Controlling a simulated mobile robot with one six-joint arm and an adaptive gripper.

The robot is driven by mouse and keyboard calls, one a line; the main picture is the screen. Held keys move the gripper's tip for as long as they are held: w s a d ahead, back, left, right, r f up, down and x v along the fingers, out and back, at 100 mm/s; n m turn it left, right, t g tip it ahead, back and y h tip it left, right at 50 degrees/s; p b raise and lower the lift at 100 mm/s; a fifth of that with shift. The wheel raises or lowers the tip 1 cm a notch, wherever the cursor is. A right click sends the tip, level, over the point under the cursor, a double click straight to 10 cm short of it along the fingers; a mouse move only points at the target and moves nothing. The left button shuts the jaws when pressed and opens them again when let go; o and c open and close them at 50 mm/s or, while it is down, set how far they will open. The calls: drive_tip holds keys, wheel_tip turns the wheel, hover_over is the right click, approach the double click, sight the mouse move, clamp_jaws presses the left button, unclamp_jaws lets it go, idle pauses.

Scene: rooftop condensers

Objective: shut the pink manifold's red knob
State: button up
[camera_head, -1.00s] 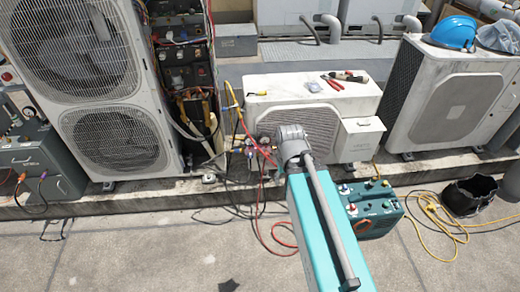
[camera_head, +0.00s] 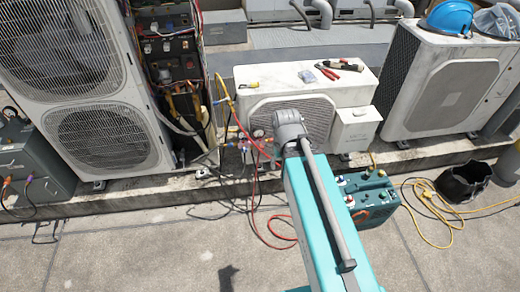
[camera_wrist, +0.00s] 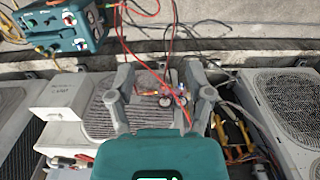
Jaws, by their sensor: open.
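The gauge manifold (camera_wrist: 173,97) is small in the wrist view, between my fingers and nearer the right one. It has round gauges and small red and blue parts. Its pink body and red knob cannot be told apart clearly, nor can the knob's setting. In the head view a gauge (camera_head: 258,133) shows left of my arm's end, at the small condenser's front; the rest is partly hidden. My gripper (camera_wrist: 158,72) is open and empty, with its fingers spread over the small condenser (camera_head: 350,97). Its fingertips are hidden in the head view. No contact with the manifold is visible.
Red and yellow hoses (camera_head: 228,105) run close by the manifold. A teal pump unit (camera_head: 368,198) stands on the ground at right. Pliers (camera_head: 342,66) and other tools lie on the small condenser. A tall double condenser (camera_head: 100,140) with open wiring stands left.

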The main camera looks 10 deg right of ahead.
drive_tip(key=shift+o, duration=0.2)
drive_tip(key=shift+w+f+b, duration=0.25)
drive_tip(key=shift+f+b, duration=0.2)
drive_tip(key=m+t+y+b, duration=0.15)
drive_tip(key=t+b, duration=1.25)
drive_tip(key=b, duration=3.4)
approach(262, 149)
drive_tip(key=v, duration=0.3)
drive_tip(key=shift+a+r, duration=0.2)
drive_tip(key=shift+w, duration=0.15)
drive_tip(key=b+x, duration=0.4)
drive_tip(key=x, duration=0.9)
drive_tip(key=shift+w+f+b, duration=0.2)
drive_tip(key=shift+f+b, duration=0.1)
drive_tip(key=shift+b, duration=0.1)
